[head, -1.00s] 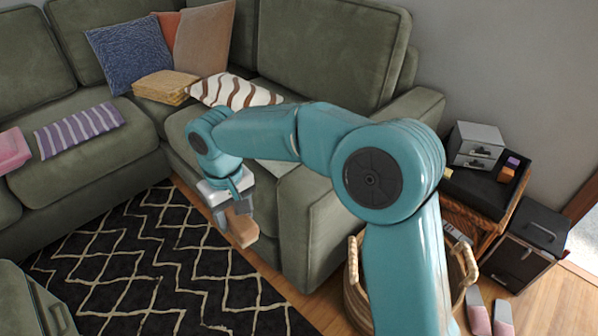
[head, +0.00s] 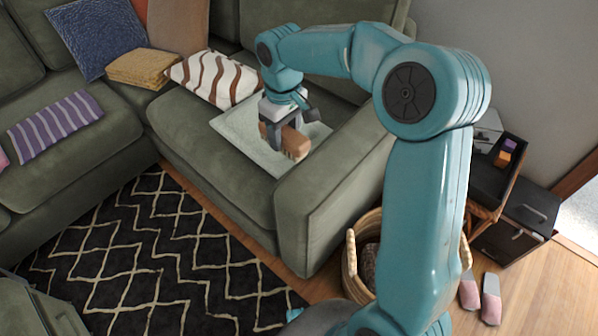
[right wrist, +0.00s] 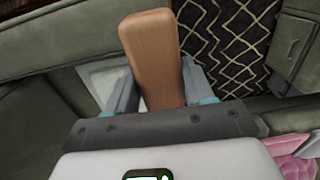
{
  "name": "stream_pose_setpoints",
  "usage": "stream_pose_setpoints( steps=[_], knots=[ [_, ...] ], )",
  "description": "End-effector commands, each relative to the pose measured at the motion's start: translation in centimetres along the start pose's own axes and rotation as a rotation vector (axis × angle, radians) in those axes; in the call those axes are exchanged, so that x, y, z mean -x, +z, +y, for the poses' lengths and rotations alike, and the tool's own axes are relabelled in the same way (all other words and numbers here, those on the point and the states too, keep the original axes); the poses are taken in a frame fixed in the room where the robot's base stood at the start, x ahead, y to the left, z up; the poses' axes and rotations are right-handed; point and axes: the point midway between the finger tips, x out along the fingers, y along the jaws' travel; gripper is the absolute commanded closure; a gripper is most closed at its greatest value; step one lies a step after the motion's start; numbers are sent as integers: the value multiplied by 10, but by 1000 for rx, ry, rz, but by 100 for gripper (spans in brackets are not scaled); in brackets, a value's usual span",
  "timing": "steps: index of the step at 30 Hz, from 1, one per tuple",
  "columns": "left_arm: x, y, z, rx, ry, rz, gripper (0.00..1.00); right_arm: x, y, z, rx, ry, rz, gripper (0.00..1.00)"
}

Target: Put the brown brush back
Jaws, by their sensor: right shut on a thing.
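The brown brush (head: 295,142) is held in my right gripper (head: 281,136), over the right end of the green sofa seat, beside the armrest. The right wrist view also shows the brush (right wrist: 150,55), its plain brown wooden side between the two grey fingers of my right gripper (right wrist: 158,88). Its bristles are hard to make out. In the head view the brush shows in front of a pale grey-green cloth (head: 238,124) lying on the seat; I cannot tell whether it touches the cloth. My left gripper is not in view.
The sofa armrest (head: 335,185) rises just right of the brush. A brown-striped white pillow (head: 214,80) and a folded tan blanket (head: 140,68) lie to the left. A wicker basket (head: 350,270), a dark side table (head: 480,180) and pink slippers (head: 490,300) are at right.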

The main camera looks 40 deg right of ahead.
Motion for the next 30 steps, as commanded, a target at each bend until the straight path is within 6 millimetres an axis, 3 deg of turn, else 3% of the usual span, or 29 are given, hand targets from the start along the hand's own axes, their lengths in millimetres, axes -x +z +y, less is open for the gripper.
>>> stream_pose_setpoints(
  steps=[1, 5, 18, 21, 30],
  knots=[
    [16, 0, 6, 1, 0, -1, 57, 16, 8, 12, 0, 1, -1, 76],
    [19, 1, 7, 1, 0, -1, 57, 15, 19, 27, 15, 4, -3, 76],
    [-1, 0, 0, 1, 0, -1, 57, -107, 24, 29, 18, 2, -6, 76],
    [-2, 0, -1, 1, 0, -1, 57, -126, 23, 29, 19, 3, -5, 76],
    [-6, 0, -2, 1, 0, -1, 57, -155, 21, 31, 19, 4, -4, 76]
  ],
)
